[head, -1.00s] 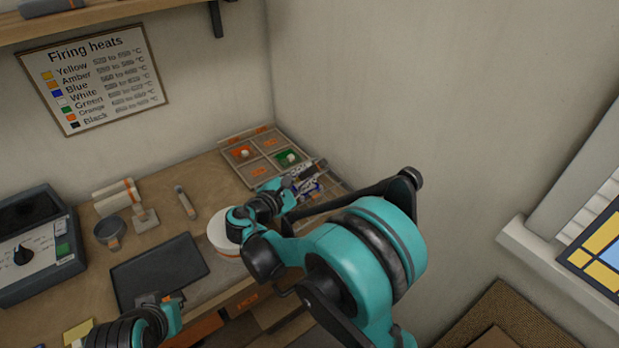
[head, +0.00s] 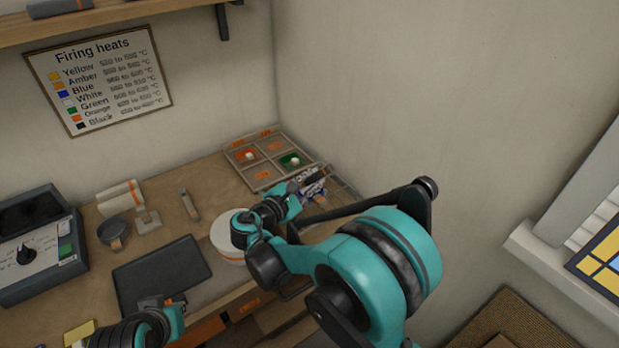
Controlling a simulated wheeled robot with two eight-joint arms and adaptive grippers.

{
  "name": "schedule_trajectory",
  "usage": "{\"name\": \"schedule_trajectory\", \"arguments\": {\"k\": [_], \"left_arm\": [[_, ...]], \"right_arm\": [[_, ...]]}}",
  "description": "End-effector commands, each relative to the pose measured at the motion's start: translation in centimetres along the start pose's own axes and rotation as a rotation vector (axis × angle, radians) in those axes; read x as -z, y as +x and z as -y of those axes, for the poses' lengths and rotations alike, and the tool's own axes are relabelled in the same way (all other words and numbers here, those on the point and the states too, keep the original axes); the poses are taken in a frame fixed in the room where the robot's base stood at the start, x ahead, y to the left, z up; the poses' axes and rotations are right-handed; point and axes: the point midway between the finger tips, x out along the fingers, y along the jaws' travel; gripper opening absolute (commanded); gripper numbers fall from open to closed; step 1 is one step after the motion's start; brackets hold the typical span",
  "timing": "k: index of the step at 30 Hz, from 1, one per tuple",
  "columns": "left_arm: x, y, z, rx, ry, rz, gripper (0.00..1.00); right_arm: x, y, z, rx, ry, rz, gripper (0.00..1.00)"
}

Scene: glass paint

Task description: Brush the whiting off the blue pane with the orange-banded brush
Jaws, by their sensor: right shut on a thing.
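My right gripper (head: 312,184) is over the near right part of the sorting trays at the back of the bench. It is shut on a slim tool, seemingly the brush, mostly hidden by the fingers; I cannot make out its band. Blue and white patches, seemingly the blue pane (head: 315,195) with whiting, show just under the fingers; I cannot tell whether the tool touches them. My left gripper (head: 172,308) is low over the bench's front edge, too side-on to tell whether it is open or shut.
A divided tray (head: 262,172) holds orange and green panes with white lumps. A white round tub (head: 230,245) stands below my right wrist. The wall is close on the right.

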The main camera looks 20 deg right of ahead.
Motion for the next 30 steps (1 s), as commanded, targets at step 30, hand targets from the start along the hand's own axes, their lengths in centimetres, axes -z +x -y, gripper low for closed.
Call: {"name": "schedule_trajectory", "arguments": {"k": [30], "left_arm": [[0.3,-0.4,0.0,0.000,0.000,0.000,0.00]], "right_arm": [[-2.0,-0.7,0.6,0.000,0.000,0.001,0.00]]}}
